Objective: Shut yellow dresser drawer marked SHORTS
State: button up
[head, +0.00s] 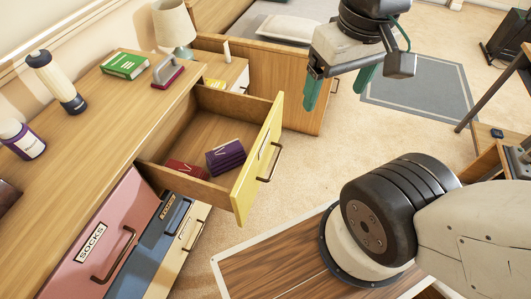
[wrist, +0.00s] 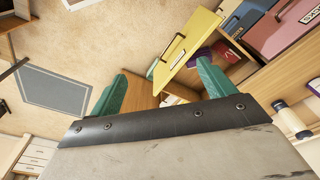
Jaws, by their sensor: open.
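The yellow dresser drawer (head: 258,165) is pulled far out of the wooden dresser (head: 120,100). Its yellow front has a dark bar handle (head: 270,163). I cannot read its label. A dark red item (head: 187,170) and a folded purple item (head: 226,157) lie inside. My gripper (head: 338,92) is open and empty, up and to the right of the drawer front, apart from it. In the wrist view, the yellow front (wrist: 190,38) shows beyond and between the teal fingers of my gripper (wrist: 161,72), with its handle visible.
A pink drawer marked SOCKS (head: 110,225) and a blue drawer (head: 158,240) sit below and beside it. A wooden bed end (head: 300,85) is behind. Carpet (head: 305,150) in front is clear.

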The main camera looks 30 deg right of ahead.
aim_at(207, 118)
jog(key=u, duration=0.45)
jog(key=k, duration=1)
jog(key=u, duration=0.7)
jog(key=i, duration=1)
jog(key=z, duration=0.7)
jog(key=i, duration=0.4)
jog(key=z, duration=0.2)
